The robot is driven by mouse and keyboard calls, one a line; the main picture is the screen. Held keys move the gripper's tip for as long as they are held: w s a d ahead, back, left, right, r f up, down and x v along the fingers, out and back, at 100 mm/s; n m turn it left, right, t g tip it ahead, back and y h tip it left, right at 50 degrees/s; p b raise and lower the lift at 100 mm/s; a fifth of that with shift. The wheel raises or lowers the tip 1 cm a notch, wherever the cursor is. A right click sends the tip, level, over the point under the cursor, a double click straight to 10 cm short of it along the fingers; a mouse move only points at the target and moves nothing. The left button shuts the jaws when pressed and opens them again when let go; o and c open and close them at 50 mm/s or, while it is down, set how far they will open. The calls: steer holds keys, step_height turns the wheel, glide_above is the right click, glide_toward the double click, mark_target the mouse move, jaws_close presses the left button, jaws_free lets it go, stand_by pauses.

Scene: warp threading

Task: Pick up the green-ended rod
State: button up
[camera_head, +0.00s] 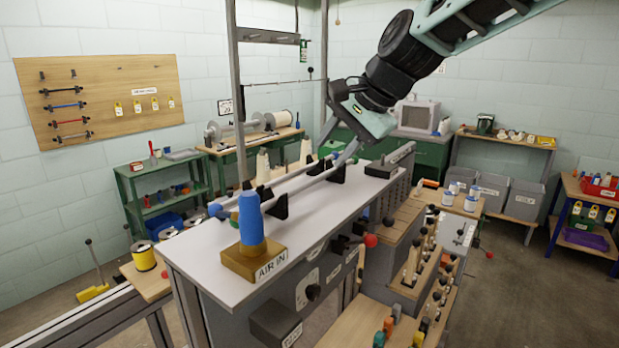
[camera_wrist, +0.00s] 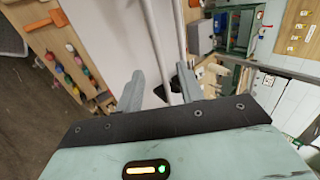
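Two long pale rods (camera_head: 311,182) lie side by side in black holders (camera_head: 279,207) along the top of the grey bench cabinet. The left rod has a blue end (camera_head: 215,210). My gripper (camera_head: 346,155) is over the far end of the rods. In the wrist view its two fingers (camera_wrist: 160,72) stand wide apart, with a pale rod (camera_wrist: 157,45) showing between them and another rod (camera_wrist: 181,40) near the right finger. Nothing is clearly held.
A blue cylinder on a brass block (camera_head: 253,255) stands at the cabinet's near end, beside the AIR IN label. Wooden racks with several tools (camera_head: 420,262) stand on the right.

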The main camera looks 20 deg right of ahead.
mark_target(311, 181)
steer(key=p+x, duration=0.2)
steer(key=x, duration=0.6)
steer(key=shift+f, duration=0.4)
steer(key=shift+c, duration=0.4)
jaws_close()
